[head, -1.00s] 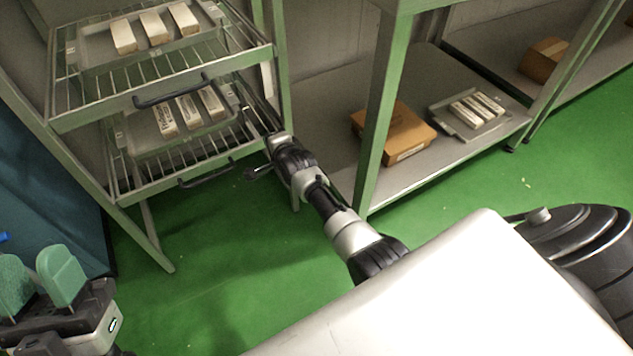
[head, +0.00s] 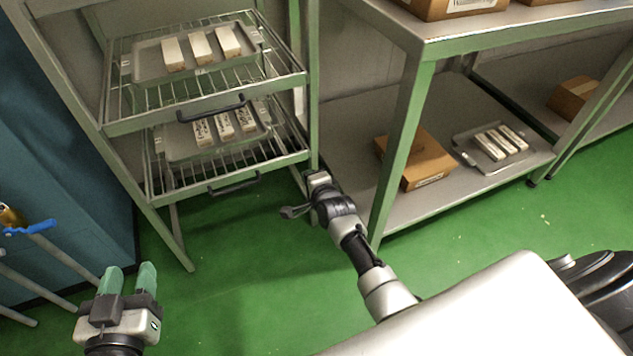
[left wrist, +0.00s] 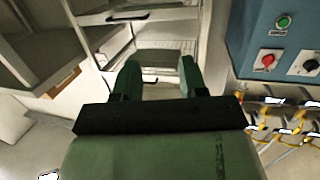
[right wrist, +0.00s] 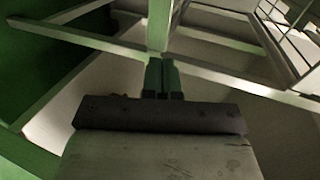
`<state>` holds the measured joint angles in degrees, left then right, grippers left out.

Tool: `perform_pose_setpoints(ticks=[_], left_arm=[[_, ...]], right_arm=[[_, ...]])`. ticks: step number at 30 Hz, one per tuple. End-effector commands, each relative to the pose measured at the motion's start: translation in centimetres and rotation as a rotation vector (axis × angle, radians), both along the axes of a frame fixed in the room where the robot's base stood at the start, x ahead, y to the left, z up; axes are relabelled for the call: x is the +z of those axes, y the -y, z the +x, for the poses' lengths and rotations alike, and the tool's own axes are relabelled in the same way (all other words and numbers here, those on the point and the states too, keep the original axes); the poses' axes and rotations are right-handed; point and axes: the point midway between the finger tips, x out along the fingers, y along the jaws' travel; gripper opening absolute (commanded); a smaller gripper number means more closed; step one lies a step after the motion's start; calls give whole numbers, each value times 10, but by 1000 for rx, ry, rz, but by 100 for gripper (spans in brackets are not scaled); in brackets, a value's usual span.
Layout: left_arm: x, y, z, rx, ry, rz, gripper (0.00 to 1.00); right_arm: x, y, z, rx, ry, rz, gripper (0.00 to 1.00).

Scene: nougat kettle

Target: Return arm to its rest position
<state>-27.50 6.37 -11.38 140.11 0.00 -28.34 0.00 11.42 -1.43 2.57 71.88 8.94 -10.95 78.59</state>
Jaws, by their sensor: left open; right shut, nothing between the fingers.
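My left gripper (head: 129,278) is at the lower left of the head view, over the green floor, its green fingers pointing up in the picture. It is open and empty; in the left wrist view its fingers (left wrist: 160,75) stand apart with nothing between them. My right arm (head: 350,240) reaches out over the floor, with its far end in front of the rack and the table leg. In the right wrist view my right gripper (right wrist: 162,75) has its two green fingers together, holding nothing. Its fingertips are hard to make out in the head view.
A rack (head: 190,265) with wire shelves holds trays of pale bars. A steel table (head: 470,42) has a cardboard box (head: 425,165) and a tray (head: 463,152) of bars on its lower shelf. A blue cabinet with knobs (left wrist: 268,60) is near my left gripper. Green floor between is open.

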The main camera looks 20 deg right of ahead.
Motion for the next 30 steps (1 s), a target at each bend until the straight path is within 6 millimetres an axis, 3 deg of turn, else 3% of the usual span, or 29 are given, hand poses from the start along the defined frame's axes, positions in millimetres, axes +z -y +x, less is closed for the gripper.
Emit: perform_pose_setpoints(ticks=[12,23,26,30], left_arm=[[-48,-17,-28,28,-420,101,43],[-57,-20,-36,32,-490,118,43],[-57,-20,-35,32,-489,117,43],[-56,-20,-35,32,-488,117,43]], right_arm=[[13,0,-39,-1,-1,2,0],[14,0,-46,2,-1,-4,0],[18,-2,-54,36,-12,-75,0],[35,-10,-90,174,-51,-347,0]])
